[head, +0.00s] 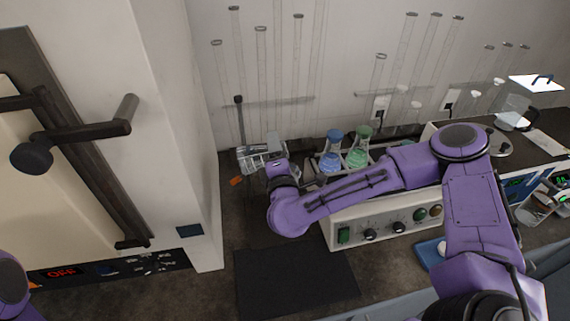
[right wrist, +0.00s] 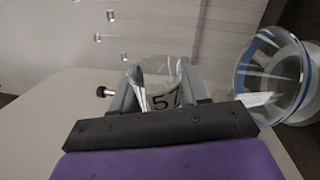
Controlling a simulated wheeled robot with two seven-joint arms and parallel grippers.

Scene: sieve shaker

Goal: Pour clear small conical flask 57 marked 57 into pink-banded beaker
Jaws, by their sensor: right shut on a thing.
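My right gripper (head: 262,154) is in the back left of the bench, beside the white cabinet. In the right wrist view its fingers (right wrist: 160,97) are shut on a small clear conical flask (right wrist: 163,84) with a black 57 on its side. The flask's contents are hard to make out. In the head view the flask is too small and blended with the gripper to tell apart. I cannot make out a pink-banded beaker in either view. My left gripper is out of view.
A blue-necked flask (head: 331,151) and a green-necked flask (head: 359,148) stand right of the right gripper, behind the control box (head: 372,227). A blue-banded glass vessel (right wrist: 268,75) is close at right in the wrist view. A dark mat (head: 295,282) lies bare in front.

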